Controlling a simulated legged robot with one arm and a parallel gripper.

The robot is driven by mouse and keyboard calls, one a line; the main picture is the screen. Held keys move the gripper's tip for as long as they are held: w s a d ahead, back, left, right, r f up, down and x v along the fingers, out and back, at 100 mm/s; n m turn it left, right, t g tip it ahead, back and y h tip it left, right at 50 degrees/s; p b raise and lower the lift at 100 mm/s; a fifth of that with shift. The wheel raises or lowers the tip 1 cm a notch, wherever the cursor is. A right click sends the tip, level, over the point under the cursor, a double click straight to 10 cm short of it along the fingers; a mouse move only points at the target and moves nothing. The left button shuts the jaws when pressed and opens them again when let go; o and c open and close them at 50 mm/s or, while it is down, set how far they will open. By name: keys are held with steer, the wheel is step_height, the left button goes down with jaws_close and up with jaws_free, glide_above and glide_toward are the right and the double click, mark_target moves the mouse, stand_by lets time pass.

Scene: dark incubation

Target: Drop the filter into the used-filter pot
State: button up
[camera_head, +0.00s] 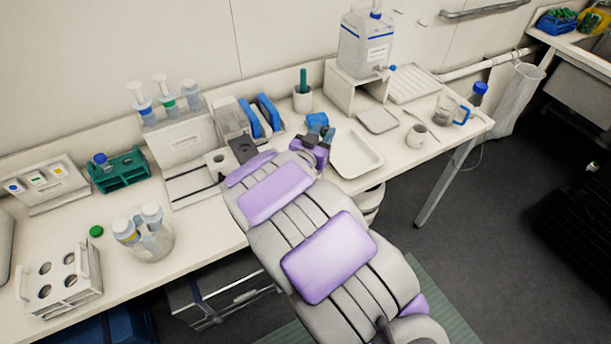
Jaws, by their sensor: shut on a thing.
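My gripper (325,138) is at the far end of my grey and purple arm, over the back part of the bench. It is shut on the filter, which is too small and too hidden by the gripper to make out. A small blue item (316,120) shows just beyond the gripper; I cannot tell whether they touch. A small pale pot (417,137) stands on the bench to the right, clear of the gripper. A white pot (302,100) with a green object upright in it stands behind the gripper. I cannot tell which pot is for used filters.
A white tray (371,167) lies right of the gripper. A water carboy (365,45) sits on a white stand behind. A blue rack (262,117), bottles and a green rack (118,172) fill the left. A jug (447,110) stands near the right end.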

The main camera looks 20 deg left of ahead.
step_height(320, 180, down, 8)
steer(key=s+a+b, duration=0.2)
steer(key=b, duration=0.2)
steer(key=shift+f, duration=0.15)
steer(key=o, duration=1.1)
steer(key=shift+s+a+f, duration=0.1)
steer(key=shift+a, duration=0.35)
steer(key=shift+c, duration=0.2)
steer(key=shift+d, duration=0.2)
steer(key=shift+d, duration=0.1)
steer(key=s+a+p, duration=0.2)
steer(key=s, duration=1.5)
steer(key=shift+a+r+p, duration=0.15)
steer(key=shift+r+p, duration=0.25)
steer(key=shift+s, duration=0.1)
